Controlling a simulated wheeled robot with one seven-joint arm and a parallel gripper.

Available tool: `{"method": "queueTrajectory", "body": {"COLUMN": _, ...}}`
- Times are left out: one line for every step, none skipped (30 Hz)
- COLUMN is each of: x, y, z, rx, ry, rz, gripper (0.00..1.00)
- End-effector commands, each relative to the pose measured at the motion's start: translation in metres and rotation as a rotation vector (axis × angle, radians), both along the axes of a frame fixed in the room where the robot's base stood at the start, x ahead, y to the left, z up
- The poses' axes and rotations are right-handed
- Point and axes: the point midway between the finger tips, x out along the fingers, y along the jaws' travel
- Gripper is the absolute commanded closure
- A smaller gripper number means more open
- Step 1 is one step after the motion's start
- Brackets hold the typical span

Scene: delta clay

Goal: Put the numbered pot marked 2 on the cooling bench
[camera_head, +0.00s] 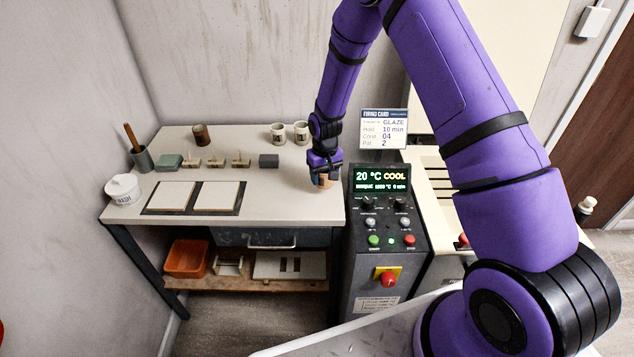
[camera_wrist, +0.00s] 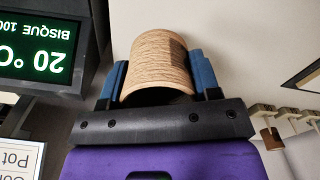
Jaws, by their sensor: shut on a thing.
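My gripper (camera_head: 323,172) is shut on a tan cylindrical pot (camera_head: 325,182), low over the right end of the pale-topped bench (camera_head: 285,195). I cannot tell whether the pot touches the bench top. In the wrist view the pot (camera_wrist: 160,62) shows brown streaks and sits between the blue finger pads of my gripper (camera_wrist: 160,80). No number shows on its visible side. Two pale pots with dark marks, one (camera_head: 278,133) and another (camera_head: 301,132), stand at the back of the bench. A brown pot (camera_head: 201,135) stands further left.
The kiln control panel (camera_head: 383,200) reads 20 °C COOL, right beside the bench. A firing card (camera_head: 384,130) naming pot 2 stands behind it.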

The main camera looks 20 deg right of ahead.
Motion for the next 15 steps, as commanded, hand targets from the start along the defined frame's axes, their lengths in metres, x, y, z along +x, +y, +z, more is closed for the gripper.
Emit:
{"method": "queueTrajectory", "body": {"x": 0.003, "y": 0.004, "z": -0.001, "rx": 0.0, "ry": 0.0, "rz": 0.001, "gripper": 0.69}}
{"method": "queueTrajectory", "body": {"x": 0.004, "y": 0.005, "z": -0.001, "rx": 0.0, "ry": 0.0, "rz": 0.001, "gripper": 0.69}}
{"method": "queueTrajectory", "body": {"x": 0.005, "y": 0.007, "z": -0.001, "rx": 0.0, "ry": 0.0, "rz": 0.0, "gripper": 0.69}}
{"method": "queueTrajectory", "body": {"x": 0.006, "y": 0.007, "z": -0.001, "rx": 0.0, "ry": 0.0, "rz": 0.0, "gripper": 0.69}}
{"method": "queueTrajectory", "body": {"x": 0.007, "y": 0.008, "z": -0.001, "rx": 0.0, "ry": 0.0, "rz": 0.0, "gripper": 0.69}}
{"method": "queueTrajectory", "body": {"x": 0.008, "y": 0.01, "z": -0.001, "rx": 0.0, "ry": 0.001, "rz": 0.0, "gripper": 0.69}}
{"method": "queueTrajectory", "body": {"x": 0.009, "y": 0.012, "z": -0.002, "rx": 0.0, "ry": 0.001, "rz": 0.0, "gripper": 0.69}}
{"method": "queueTrajectory", "body": {"x": 0.011, "y": 0.014, "z": -0.002, "rx": 0.0, "ry": 0.001, "rz": 0.0, "gripper": 0.69}}
{"method": "queueTrajectory", "body": {"x": 0.014, "y": 0.018, "z": -0.003, "rx": 0.0, "ry": 0.0, "rz": 0.001, "gripper": 0.69}}
{"method": "queueTrajectory", "body": {"x": 0.014, "y": 0.018, "z": -0.007, "rx": 0.0, "ry": 0.002, "rz": 0.0, "gripper": 0.69}}
{"method": "queueTrajectory", "body": {"x": 0.014, "y": 0.018, "z": -0.012, "rx": -0.001, "ry": 0.004, "rz": 0.0, "gripper": 0.69}}
{"method": "queueTrajectory", "body": {"x": 0.013, "y": 0.017, "z": -0.019, "rx": 0.0, "ry": 0.004, "rz": 0.0, "gripper": 0.69}}
{"method": "queueTrajectory", "body": {"x": 0.013, "y": 0.017, "z": -0.024, "rx": 0.0, "ry": 0.004, "rz": 0.0, "gripper": 0.69}}
{"method": "queueTrajectory", "body": {"x": 0.013, "y": 0.017, "z": -0.028, "rx": 0.0, "ry": 0.003, "rz": 0.0, "gripper": 0.69}}
{"method": "queueTrajectory", "body": {"x": 0.013, "y": 0.017, "z": -0.033, "rx": 0.0, "ry": 0.003, "rz": 0.0, "gripper": 0.69}}
